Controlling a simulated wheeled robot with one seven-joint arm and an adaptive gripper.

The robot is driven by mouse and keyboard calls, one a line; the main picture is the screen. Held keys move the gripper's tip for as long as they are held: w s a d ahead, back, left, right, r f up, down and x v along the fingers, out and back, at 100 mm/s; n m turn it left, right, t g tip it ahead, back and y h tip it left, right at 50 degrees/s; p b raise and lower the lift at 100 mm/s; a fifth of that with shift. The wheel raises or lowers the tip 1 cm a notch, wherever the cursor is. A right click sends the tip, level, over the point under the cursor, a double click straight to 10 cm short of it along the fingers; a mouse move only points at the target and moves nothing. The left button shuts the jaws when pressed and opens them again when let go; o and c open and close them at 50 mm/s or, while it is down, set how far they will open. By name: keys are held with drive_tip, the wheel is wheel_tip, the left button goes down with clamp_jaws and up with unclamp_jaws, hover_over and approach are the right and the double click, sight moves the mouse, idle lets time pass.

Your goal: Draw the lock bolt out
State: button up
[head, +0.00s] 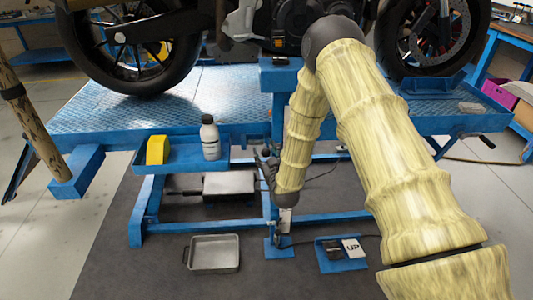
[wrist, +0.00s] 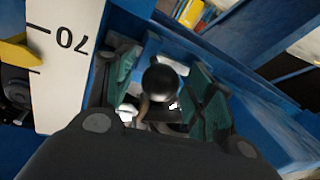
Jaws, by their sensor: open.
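A black ball knob (wrist: 160,82), seemingly the end of the lock bolt, shows in the middle of the wrist view. My gripper (wrist: 165,88) is open, with one teal-padded finger on each side of the knob. Gaps show between the knob and both pads. A pale metal part shows behind the knob; the bolt's shaft is mostly hidden. In the head view my gripper (head: 266,163) is beside the blue lift's upright, under the deck. I cannot make out the knob there.
A white scale (wrist: 58,70) marked 70 and a yellow pointer (wrist: 18,52) lie left of the fingers. The blue lift deck (head: 225,88) carries a motorcycle (head: 125,55). A side tray (head: 183,158) holds a white bottle (head: 210,138) and a yellow block (head: 157,150). A metal pan (head: 213,254) is below.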

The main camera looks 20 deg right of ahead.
clamp_jaws()
drive_tip(key=shift+w+a+b, duration=0.15)
drive_tip(key=shift+w+a, duration=0.05)
drive_tip(key=shift+a, duration=0.65)
drive_tip(key=shift+w+a+b, duration=0.1)
drive_tip(key=shift+w+a, duration=0.1)
drive_tip(key=shift+a, duration=0.65)
drive_tip(key=shift+w+a+b, duration=0.15)
drive_tip(key=shift+w+a, duration=0.05)
drive_tip(key=shift+a, duration=0.65)
unclamp_jaws()
drive_tip(key=shift+a, duration=0.2)
drive_tip(key=shift+d, duration=0.1)
drive_tip(key=shift+d, duration=0.15)
drive_tip(key=s, duration=1.2)
drive_tip(key=shift+a, duration=0.25)
